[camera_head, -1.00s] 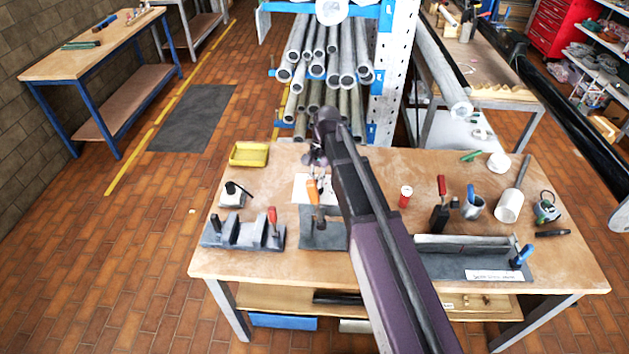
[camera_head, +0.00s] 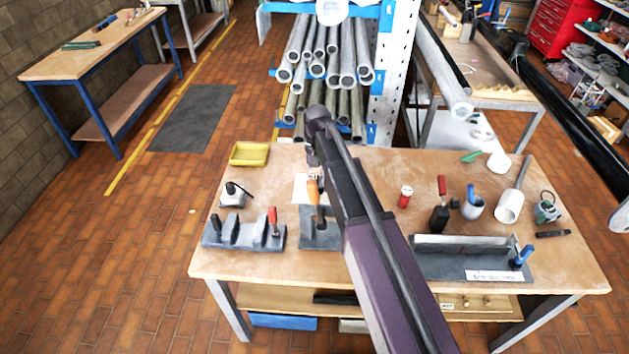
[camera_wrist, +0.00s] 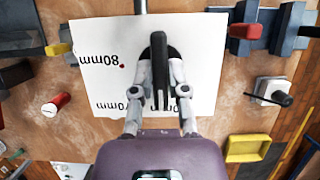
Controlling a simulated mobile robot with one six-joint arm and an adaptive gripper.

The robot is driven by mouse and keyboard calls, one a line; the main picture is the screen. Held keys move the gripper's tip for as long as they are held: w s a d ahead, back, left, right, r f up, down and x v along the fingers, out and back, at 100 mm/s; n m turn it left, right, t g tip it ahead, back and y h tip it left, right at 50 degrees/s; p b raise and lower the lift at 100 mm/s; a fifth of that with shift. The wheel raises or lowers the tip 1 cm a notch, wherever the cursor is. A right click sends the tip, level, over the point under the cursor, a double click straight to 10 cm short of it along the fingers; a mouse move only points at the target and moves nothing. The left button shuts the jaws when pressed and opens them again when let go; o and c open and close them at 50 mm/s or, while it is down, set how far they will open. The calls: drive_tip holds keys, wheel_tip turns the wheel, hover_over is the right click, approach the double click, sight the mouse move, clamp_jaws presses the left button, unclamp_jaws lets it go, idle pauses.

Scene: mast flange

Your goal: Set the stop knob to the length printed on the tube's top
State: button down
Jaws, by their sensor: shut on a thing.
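My gripper (camera_wrist: 158,108) is shut on a black bar-shaped knob (camera_wrist: 158,55), which stands over a white sheet (camera_wrist: 98,35). The sheet has printed length marks, upside down in the wrist view; "80mm" is readable at its left, and other marks are partly hidden by my fingers. A small red dot sits beside "80mm". In the head view my arm covers most of the gripper and the knob; part of the sheet (camera_head: 299,187) shows. A grey length of tube or channel (camera_head: 465,241) lies in a dark tray at the right; I cannot read a length on it.
An orange handle (camera_head: 313,191) stands by a grey plate in front of the sheet. A grey fixture with a red handle (camera_head: 272,222), a yellow tray (camera_head: 249,154) and a red can (camera_head: 404,196) are close by. Cups and tools stand at the right.

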drive_tip(key=c, duration=0.6)
unclamp_jaws()
drive_tip(key=shift+c, duration=0.2)
drive_tip(key=shift+w, duration=0.15)
